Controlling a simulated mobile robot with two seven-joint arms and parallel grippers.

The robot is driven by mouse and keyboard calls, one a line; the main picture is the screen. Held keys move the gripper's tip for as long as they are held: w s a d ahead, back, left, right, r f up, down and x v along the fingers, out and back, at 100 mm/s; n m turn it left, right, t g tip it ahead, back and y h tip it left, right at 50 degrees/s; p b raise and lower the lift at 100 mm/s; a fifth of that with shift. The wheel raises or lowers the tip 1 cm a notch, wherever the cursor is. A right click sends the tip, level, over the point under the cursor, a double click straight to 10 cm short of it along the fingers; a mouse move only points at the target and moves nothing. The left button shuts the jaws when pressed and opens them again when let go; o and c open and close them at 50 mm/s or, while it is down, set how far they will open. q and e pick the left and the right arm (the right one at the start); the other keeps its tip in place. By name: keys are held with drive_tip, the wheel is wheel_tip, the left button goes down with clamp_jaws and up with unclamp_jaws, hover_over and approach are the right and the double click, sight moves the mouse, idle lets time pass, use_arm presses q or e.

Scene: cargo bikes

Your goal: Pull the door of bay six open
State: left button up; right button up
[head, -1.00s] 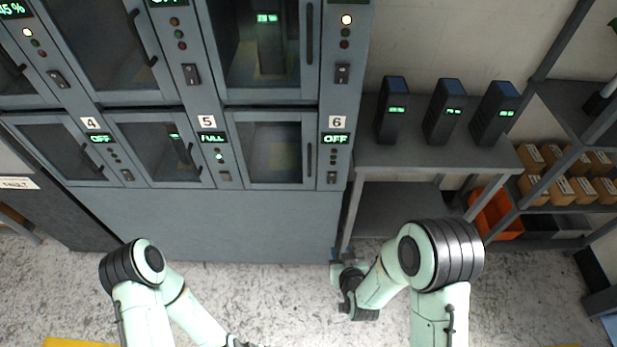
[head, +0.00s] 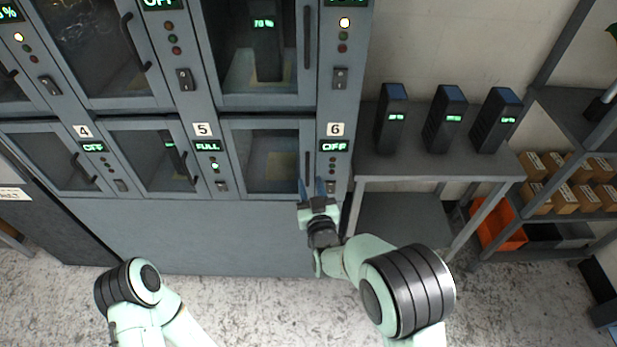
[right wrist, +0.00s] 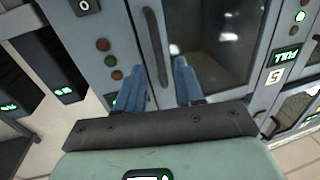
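The door of bay six (head: 265,160) is the shut glass door left of the "6" label (head: 336,129), whose display reads OFF. Its dark vertical handle (head: 308,164) is on the door's right side. My right gripper (head: 311,188) is at the handle's lower end, fingers apart. In the right wrist view, turned about upside down, the handle (right wrist: 154,42) runs between the two blue fingers of the right gripper (right wrist: 158,88); I cannot tell whether they touch it. My left arm (head: 135,285) is at the lower left of the head view; its gripper is out of frame.
The bay five door (head: 150,152) is shut beside bay six, its display reading FULL. A grey table (head: 430,168) with three dark battery packs stands at the right. Shelves with boxes (head: 565,198) and an orange bin (head: 497,225) stand farther right. The floor in front is clear.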

sight(308, 176)
drive_tip(key=shift+w+a, duration=0.15)
drive_tip(key=shift+w, duration=0.7)
drive_tip(key=shift+w+a, duration=0.1)
drive_tip(key=shift+w, duration=0.7)
clamp_jaws()
drive_tip(key=shift+s, duration=0.1)
